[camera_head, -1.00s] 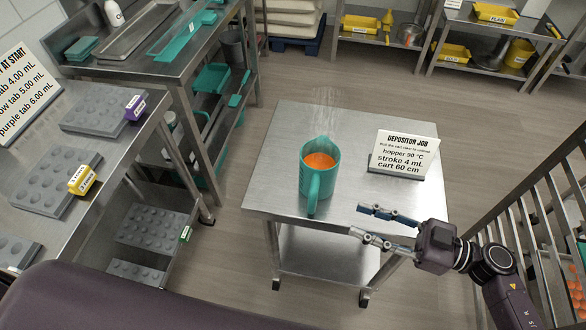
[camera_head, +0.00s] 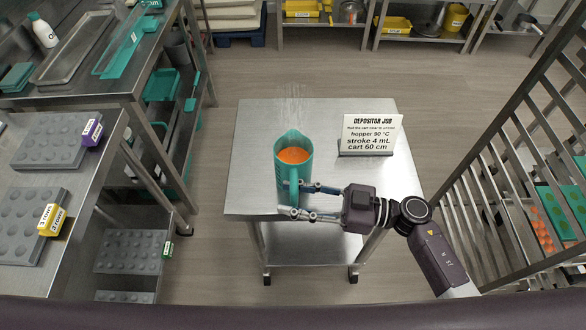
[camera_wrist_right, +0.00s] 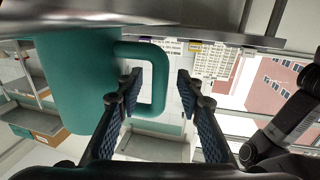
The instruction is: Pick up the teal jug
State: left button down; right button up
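The teal jug (camera_head: 303,168) stands upright on the steel cart (camera_head: 252,140), filled with orange liquid and with faint steam above it. Its handle faces me. My right gripper (camera_head: 286,199) is at the handle, coming from the right. In the right wrist view, the jug (camera_wrist_right: 75,85) is at the left and its handle reaches between the two fingers (camera_wrist_right: 159,83). The fingers are open, one on each side of the handle, with gaps showing. My left gripper is not in view.
A sign (camera_head: 370,136) stands on the cart right of the jug. Benches with grey moulds (camera_head: 35,140) are at the left. A slatted rack (camera_head: 500,150) is at the right. Shelves with yellow bins (camera_head: 395,24) are at the back. Floor is free behind the cart.

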grip_shut()
dwell(0.4)
jog(key=shift+w+r, duration=0.1)
jog(key=shift+r, duration=0.5)
notch_tip(320, 180, up, 19)
jog(key=p, duration=0.2)
